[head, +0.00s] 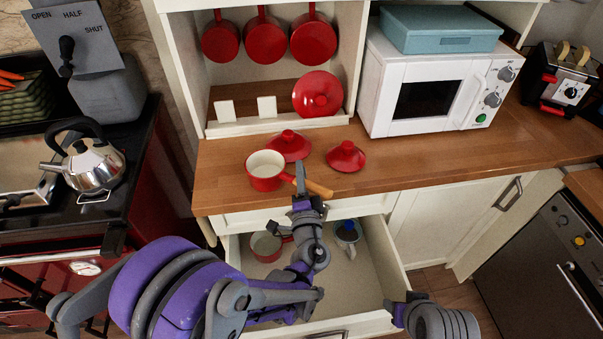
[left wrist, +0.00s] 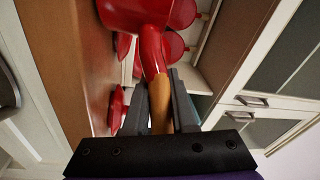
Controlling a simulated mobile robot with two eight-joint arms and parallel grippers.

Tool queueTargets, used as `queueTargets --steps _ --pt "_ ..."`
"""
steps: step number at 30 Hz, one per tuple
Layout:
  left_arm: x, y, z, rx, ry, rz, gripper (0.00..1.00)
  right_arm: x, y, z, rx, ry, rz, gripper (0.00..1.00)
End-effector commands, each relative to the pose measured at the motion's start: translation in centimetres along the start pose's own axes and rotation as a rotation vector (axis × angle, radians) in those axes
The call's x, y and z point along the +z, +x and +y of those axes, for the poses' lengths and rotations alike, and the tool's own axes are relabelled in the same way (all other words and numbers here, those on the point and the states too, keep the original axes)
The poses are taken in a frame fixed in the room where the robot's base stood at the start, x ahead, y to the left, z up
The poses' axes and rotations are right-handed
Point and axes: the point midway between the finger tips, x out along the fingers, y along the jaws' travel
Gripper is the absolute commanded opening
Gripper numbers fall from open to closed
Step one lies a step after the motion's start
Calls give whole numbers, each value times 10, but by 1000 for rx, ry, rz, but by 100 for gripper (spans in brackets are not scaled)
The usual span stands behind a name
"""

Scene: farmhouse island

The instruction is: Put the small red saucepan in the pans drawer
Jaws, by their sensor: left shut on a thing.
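The small red saucepan (head: 265,172), cream inside with a wooden handle, is at the front edge of the wooden worktop. I cannot tell whether its base touches the wood. My left gripper (head: 301,182) is shut on its handle; in the left wrist view the wooden handle (left wrist: 160,100) lies between the fingers. The pans drawer (head: 330,285) is open below, partly hidden by my left arm. Inside are another red pan (head: 265,246) at the left and a white and blue item (head: 346,236) near the middle. My right gripper (head: 402,308) is at the lower right, its jaws unclear.
Red lids (head: 346,156) lie on the worktop (head: 400,165) behind the saucepan. Several red pans (head: 262,38) hang above a shelf. A white microwave (head: 430,85) stands right, a kettle (head: 92,165) on the stove left. The drawer has bare floor at its right.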

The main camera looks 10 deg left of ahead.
Motion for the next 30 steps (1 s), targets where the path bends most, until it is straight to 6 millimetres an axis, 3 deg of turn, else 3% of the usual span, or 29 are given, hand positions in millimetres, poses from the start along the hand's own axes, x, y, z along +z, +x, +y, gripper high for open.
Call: queueTargets --steps 4,5,9,20,30 --pt "1 -1 4 0 2 0 0 3 3 0 0 0 -2 52" --pt "1 0 3 0 0 0 30 2 2 0 0 0 -2 52" --pt "1 0 3 0 0 0 54 2 2 0 0 0 -1 52" --pt "-1 1 -3 -1 0 0 54 -2 -2 0 0 0 1 52" --pt "-1 -65 2 3 -1 4 54 12 13 0 0 0 -8 52"
